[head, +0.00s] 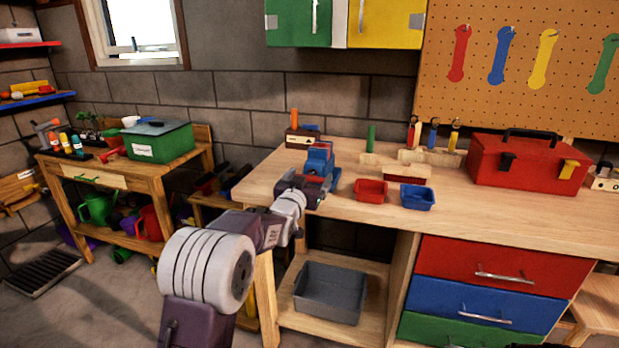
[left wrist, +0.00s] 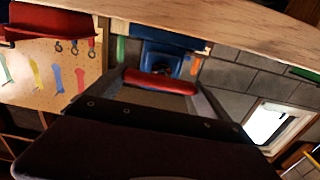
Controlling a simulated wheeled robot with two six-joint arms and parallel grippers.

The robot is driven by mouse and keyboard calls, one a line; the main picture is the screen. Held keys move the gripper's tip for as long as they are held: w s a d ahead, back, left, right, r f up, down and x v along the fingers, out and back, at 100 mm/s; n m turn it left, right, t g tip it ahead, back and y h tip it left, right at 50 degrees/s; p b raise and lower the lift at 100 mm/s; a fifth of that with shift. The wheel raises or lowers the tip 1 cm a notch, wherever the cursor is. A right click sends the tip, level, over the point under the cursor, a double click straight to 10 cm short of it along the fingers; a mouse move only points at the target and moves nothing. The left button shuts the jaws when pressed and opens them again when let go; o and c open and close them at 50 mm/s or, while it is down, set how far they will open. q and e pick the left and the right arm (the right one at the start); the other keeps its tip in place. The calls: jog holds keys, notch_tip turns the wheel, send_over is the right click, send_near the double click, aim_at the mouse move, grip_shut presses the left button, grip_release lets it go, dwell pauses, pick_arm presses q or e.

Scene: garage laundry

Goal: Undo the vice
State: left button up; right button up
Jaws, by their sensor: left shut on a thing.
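The blue vice (head: 319,160) stands at the left front edge of the wooden workbench (head: 500,215). In the left wrist view, which is upside down, the vice (left wrist: 165,58) sits just beyond my fingers. Its red handle bar (left wrist: 160,82) lies crosswise between the fingertips. My left gripper (head: 308,188) reaches the front of the vice and is shut on that handle. In the head view the gripper hides most of the handle. I cannot tell how far apart the vice jaws are. My right gripper is not in view.
A small red bin (head: 370,191) and a blue bin (head: 417,197) stand right of the vice. A red toolbox (head: 527,163) is farther right. A grey tub (head: 330,293) sits on the shelf below. The bench front is mostly clear.

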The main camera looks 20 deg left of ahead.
pick_arm(q)
jog(key=n, duration=0.2)
jog(key=n+p, duration=0.1)
jog(key=n, duration=0.2)
jog(key=shift+a+r+n, duration=0.15)
jog(key=shift+r+n, duration=0.05)
jog(key=shift+n, duration=0.1)
jog(key=n, duration=0.4)
jog(key=shift+a+n+p, duration=0.1)
jog(key=shift+n+p, duration=0.3)
jog(key=shift+n, duration=0.3)
jog(key=o, duration=1)
jog(key=shift+c, duration=0.2)
jog(key=shift+o, duration=0.7)
jog(key=shift+w+f, duration=0.2)
jog(key=s, duration=0.9)
